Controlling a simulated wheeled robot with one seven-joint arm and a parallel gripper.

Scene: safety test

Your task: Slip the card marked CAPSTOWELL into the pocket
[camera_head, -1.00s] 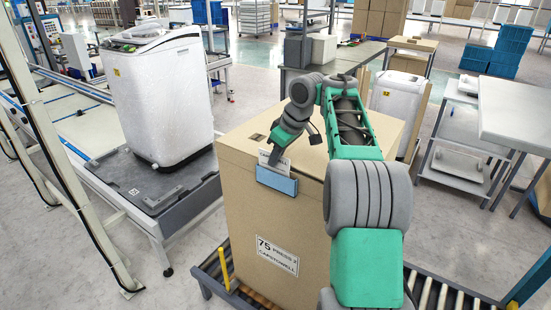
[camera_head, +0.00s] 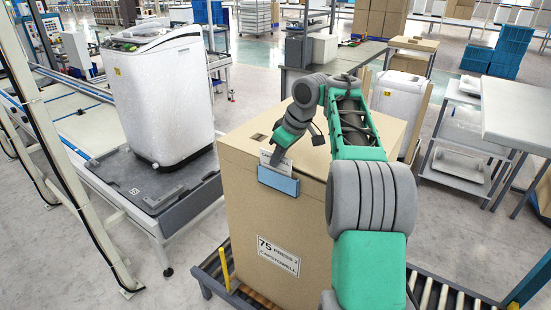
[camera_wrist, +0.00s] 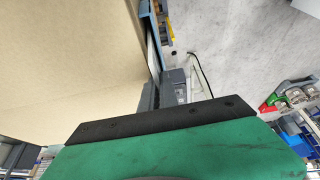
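A blue pocket (camera_head: 278,180) is fixed near the top of the near face of a tall brown carton (camera_head: 240,200). A white card (camera_head: 266,157) stands at the pocket's mouth, its upper part showing above the rim. Its print is too small to read, and I cannot tell how deep its lower edge sits. My gripper (camera_head: 273,161) is at the card and appears shut on it, just above the pocket. In the wrist view, the dark fingers (camera_wrist: 160,92) are beside the carton face and the blue pocket edge (camera_wrist: 151,25).
A label (camera_head: 278,257) reading "75 PRESS 2 CAPSTOWELL" is low on the carton, which stands on a roller conveyor (camera_head: 440,297). A white washing machine (camera_head: 165,95) stands on a dark platform at left. A grey table (camera_head: 515,110) is at right.

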